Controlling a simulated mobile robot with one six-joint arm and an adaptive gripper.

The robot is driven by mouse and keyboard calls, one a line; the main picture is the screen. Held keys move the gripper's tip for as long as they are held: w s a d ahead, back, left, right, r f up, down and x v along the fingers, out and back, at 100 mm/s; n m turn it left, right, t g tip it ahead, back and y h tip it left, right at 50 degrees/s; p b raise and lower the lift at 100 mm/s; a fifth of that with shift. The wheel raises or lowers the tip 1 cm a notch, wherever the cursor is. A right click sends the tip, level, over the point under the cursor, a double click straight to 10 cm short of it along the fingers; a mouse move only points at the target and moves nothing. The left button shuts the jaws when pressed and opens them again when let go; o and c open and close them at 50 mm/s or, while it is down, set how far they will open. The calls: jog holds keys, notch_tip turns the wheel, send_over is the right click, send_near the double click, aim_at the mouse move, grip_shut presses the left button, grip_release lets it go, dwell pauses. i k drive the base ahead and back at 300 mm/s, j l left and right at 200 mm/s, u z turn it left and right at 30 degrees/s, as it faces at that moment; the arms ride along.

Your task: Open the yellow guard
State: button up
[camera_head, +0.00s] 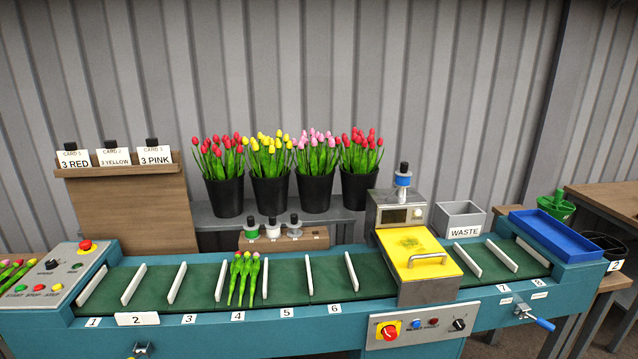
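The yellow guard (412,268) is a flat plate on the front of the grey machine housing (428,291) that spans the green conveyor. It slopes down toward me and looks closed over the housing. A metal bar handle (427,259) sits on its lower right part. A darker printed mark shows on its upper middle, too small to read. What lies under the guard is hidden. My gripper is not in view.
A red knob on a yellow base (388,330) sits on the panel below the guard. A waste bin (460,219) and blue tray (556,233) are to the right.

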aim_at(413, 253)
jog(key=i+l, duration=0.35)
jog(key=i, duration=0.2)
jog(key=i+l, duration=0.35)
jog(key=i, duration=0.2)
